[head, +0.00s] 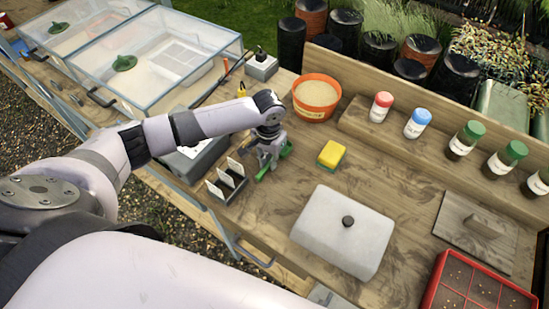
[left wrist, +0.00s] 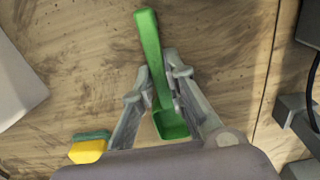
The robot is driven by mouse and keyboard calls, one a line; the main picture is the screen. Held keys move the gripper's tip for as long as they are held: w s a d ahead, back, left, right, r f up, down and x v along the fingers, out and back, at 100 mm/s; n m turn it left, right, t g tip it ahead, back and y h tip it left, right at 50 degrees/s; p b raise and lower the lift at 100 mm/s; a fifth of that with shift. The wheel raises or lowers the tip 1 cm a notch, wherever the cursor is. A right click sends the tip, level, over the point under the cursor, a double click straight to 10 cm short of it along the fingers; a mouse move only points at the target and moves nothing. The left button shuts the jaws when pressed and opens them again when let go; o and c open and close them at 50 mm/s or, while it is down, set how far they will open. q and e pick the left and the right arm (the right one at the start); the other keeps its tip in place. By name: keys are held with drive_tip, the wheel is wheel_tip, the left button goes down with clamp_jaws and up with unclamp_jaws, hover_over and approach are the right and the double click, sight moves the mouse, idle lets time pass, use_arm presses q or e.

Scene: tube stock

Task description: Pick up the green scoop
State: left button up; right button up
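The green scoop (left wrist: 151,52) is between the two fingers of my left gripper (left wrist: 158,72) in the left wrist view. The fingers close in on both sides of it near the base of its handle. Its handle points up the picture, and its bowl lies back between the fingers. In the head view, parts of the scoop (head: 263,172) show under and beside my left gripper (head: 268,156), which hides the rest. It is over the bench beside the packet rack; I cannot tell exactly how high the scoop is. My right gripper is not in view.
A packet rack (head: 216,192) stands just left of the gripper. A yellow-green sponge (head: 332,154), an orange bowl (head: 316,97) and a grey lidded box (head: 343,230) are to the right. Lidded jars stand along the back ledge. Bare wood lies around the sponge.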

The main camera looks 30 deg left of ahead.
use_arm(q)
clamp_jaws()
drive_tip(key=shift+r, duration=0.15)
wheel_tip(320, 180, up, 20)
drive_tip(key=b, duration=0.2)
drive_tip(key=shift+b, duration=0.4)
